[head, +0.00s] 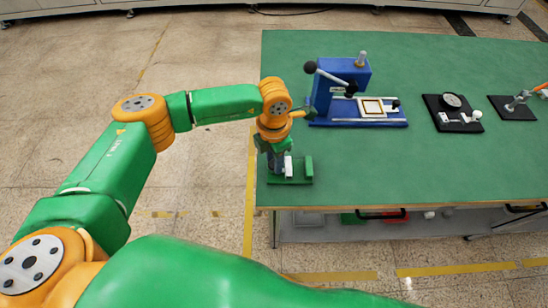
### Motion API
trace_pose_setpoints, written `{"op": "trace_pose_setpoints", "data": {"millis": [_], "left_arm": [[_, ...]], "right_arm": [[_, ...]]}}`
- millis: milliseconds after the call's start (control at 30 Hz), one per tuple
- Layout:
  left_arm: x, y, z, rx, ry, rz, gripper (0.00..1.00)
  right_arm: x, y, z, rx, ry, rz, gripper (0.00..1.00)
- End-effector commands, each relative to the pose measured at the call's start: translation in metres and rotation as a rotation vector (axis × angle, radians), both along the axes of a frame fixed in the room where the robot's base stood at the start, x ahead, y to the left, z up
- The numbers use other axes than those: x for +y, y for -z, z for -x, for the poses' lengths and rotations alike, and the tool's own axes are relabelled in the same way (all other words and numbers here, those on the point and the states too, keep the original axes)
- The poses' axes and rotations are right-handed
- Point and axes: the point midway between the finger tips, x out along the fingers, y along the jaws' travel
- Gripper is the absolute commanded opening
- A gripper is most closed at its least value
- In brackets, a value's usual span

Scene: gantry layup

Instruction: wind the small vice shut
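The small vice (305,170) is green and sits at the near left corner of the green-topped bench. A small white part (288,167) shows at its middle. My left gripper (276,162) points down over the left part of the vice and hides some of it. Its fingers are small and dark here, so I cannot tell whether they are open or shut, or whether they touch the vice. The vice's handle cannot be made out. My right gripper is not in view.
A blue press (325,92) with a black-knobbed lever stands behind the vice on the bench (400,165). A dial gauge on a black board (435,108) and another black plate (520,112) with a small fixture lie farther right. The bench's near middle is clear.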

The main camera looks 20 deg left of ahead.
Motion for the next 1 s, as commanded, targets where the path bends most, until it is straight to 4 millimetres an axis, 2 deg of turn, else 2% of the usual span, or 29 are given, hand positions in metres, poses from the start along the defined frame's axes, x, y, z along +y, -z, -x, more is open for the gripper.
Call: {"op": "trace_pose_setpoints", "data": {"millis": [267, 467, 1000], "left_arm": [[0.000, 0.001, 0.000, 0.001, 0.016, 0.001, 0.00], [0.000, 0.004, 0.000, -0.001, 0.099, -0.001, 0.00], [0.000, 0.006, 0.000, -0.002, 0.582, 0.000, 0.00]], "right_arm": [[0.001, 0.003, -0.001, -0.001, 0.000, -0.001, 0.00], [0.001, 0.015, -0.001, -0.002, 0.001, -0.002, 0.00], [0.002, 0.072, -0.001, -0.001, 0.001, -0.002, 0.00]]}}
